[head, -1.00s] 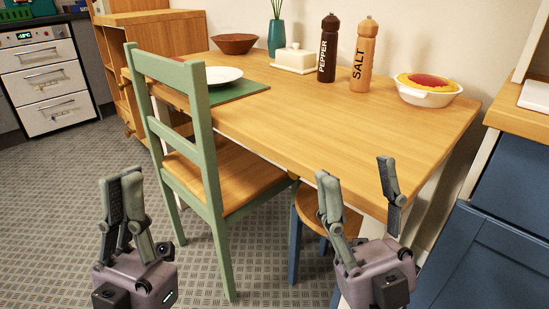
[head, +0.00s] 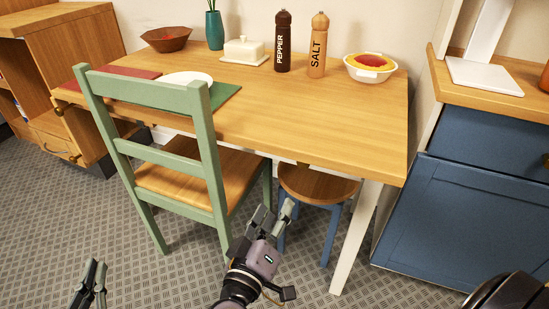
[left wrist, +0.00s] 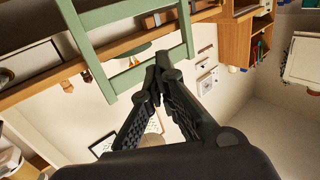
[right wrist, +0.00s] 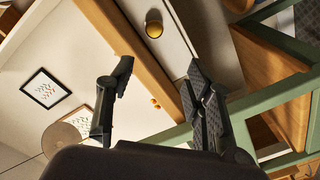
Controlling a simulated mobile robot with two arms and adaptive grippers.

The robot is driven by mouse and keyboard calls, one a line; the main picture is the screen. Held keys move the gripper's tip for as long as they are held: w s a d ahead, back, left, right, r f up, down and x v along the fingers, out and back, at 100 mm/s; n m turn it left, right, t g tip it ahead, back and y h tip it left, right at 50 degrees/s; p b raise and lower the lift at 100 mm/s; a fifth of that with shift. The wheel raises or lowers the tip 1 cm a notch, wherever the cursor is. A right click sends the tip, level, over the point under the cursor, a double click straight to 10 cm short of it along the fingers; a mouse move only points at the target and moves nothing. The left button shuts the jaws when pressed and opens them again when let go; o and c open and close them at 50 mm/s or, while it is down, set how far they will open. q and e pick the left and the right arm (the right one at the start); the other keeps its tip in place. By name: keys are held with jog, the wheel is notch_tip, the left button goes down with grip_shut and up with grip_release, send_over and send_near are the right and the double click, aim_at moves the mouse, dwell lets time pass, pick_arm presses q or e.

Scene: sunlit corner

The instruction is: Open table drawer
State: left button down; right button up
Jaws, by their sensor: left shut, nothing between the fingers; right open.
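The wooden table (head: 300,120) stands ahead, with a light strip under its front edge. In the head view the drawer front is mostly hidden below the tabletop. In the right wrist view a pale front panel (right wrist: 165,12) with a round brass knob (right wrist: 154,29) lies beside the wooden edge, ahead of the fingers. My right gripper (head: 273,212) is open and empty, in front of the stool and low before the table; its fingers show in the right wrist view (right wrist: 155,85). My left gripper (head: 95,270) is shut and empty, low at the left in front of the chair.
A green chair (head: 202,150) stands at the table's left front, and a round stool (head: 318,186) is partly under its right side. A white table leg (head: 355,235) and a blue cabinet (head: 450,220) are at right.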

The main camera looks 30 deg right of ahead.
jog(key=b, duration=0.2)
send_near(303, 165)
jog(key=x, duration=0.9)
jog(key=shift+w+d, duration=0.1)
jog(key=shift+w, duration=0.1)
pick_arm(q)
notch_tip(303, 165, up, 6)
jog(key=t+h, duration=0.1)
jog(key=t, duration=0.2)
jog(key=shift+s+d+t, duration=0.25)
jog(key=shift+s+t, duration=0.05)
jog(key=shift+t, duration=0.1)
pick_arm(e)
jog(key=shift+w+d, duration=0.35)
jog(key=shift+d, duration=0.1)
jog(key=shift+c, duration=0.3)
grip_shut()
